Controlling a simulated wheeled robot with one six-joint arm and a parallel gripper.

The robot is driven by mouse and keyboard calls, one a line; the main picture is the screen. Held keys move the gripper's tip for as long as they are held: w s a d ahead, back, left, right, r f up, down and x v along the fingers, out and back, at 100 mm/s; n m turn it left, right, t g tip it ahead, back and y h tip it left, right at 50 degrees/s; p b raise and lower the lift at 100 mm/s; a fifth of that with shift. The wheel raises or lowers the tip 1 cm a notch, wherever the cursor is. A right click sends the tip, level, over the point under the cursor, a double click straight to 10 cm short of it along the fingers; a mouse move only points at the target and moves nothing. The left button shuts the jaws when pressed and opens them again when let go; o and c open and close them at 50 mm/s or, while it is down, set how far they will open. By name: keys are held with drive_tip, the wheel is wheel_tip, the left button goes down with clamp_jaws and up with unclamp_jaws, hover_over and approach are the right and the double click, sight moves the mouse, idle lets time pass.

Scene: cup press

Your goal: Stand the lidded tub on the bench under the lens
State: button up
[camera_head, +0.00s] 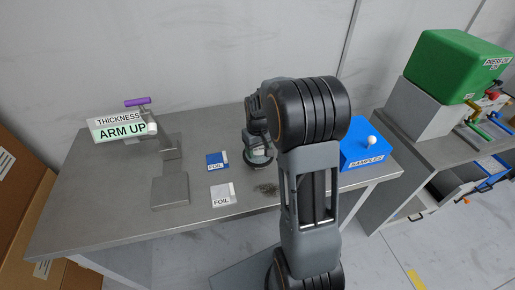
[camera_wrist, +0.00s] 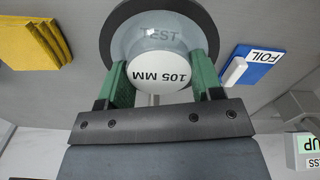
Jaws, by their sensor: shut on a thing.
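In the wrist view my gripper (camera_wrist: 160,76) has its green fingers shut on a round white-topped thing (camera_wrist: 152,80) marked "105 MM". A grey, glassy-looking part marked "TEST" and a wide dark ring (camera_wrist: 200,20) show behind it. I cannot tell whether these are all one piece, or whether this is the lidded tub. In the head view the held thing (camera_head: 258,159) shows below my wrist over the middle of the bench (camera_head: 110,215), partly hidden by my arm. I cannot tell whether it touches the bench. I cannot make out a lens for certain.
A blue foil pad (camera_head: 212,159) and a white one (camera_head: 221,191) lie left of the gripper. A thickness stand (camera_head: 120,128) reading "ARM UP" is further left. A blue samples box (camera_head: 352,150) is at right. A yellow thing (camera_wrist: 28,42) shows in the wrist view.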

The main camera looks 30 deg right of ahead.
drive_tip(key=shift+f, duration=0.2)
drive_tip(key=o, duration=1)
drive_tip(key=shift+c, duration=0.2)
drive_tip(key=shift+r, duration=0.25)
drive_tip(key=shift+r+p, duration=3)
drive_tip(key=shift+r, duration=0.85)
